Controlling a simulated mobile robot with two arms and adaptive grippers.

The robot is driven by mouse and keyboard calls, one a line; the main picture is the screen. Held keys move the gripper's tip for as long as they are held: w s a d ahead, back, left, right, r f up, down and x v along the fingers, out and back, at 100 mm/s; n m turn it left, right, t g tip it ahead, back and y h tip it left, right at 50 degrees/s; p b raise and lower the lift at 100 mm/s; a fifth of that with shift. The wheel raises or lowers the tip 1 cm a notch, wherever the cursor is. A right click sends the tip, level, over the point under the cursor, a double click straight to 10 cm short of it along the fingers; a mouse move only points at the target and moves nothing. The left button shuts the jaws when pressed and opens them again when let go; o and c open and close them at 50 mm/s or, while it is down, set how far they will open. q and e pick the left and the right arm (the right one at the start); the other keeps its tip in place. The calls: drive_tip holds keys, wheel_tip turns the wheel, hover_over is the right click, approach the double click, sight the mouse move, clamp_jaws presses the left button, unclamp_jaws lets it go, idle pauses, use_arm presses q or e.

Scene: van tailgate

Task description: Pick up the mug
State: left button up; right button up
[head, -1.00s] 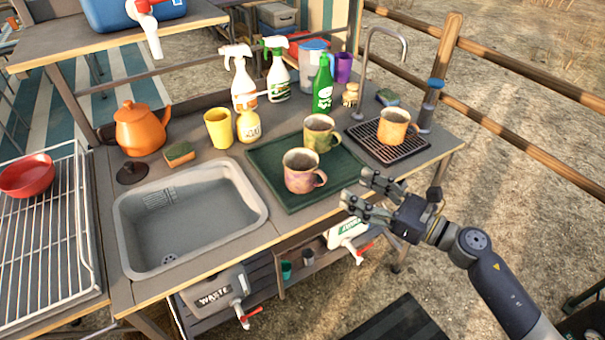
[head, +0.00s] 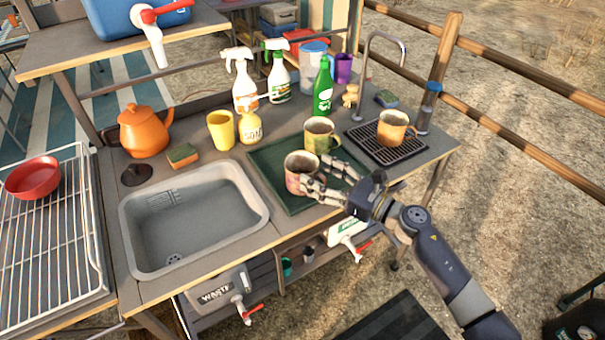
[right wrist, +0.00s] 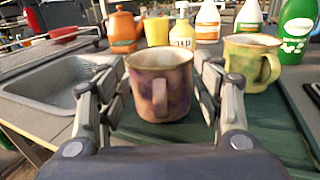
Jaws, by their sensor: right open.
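A pink and purple mug (head: 299,167) stands upright on the front of a dark green tray (head: 272,185). My right gripper (head: 324,178) is open, reaching in from the right at this mug. In the right wrist view the mug (right wrist: 160,85) stands between the two spread fingers, its handle turned toward me; I cannot tell whether a finger touches it. A green-yellow mug (head: 319,134) stands behind it on the tray, and also shows at the right of the wrist view (right wrist: 250,62). An orange-tan mug (head: 391,128) stands on a black drip grate. My left gripper is not in view.
The grey sink (head: 195,225) lies left of the tray. A yellow cup (head: 221,130), soap bottle (head: 251,126), spray bottles and green bottle (head: 323,88) stand behind. A tall tap (head: 362,80) rises by the drip grate (head: 381,151). The tray's front left is bare.

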clamp_jaws()
idle(0.3)
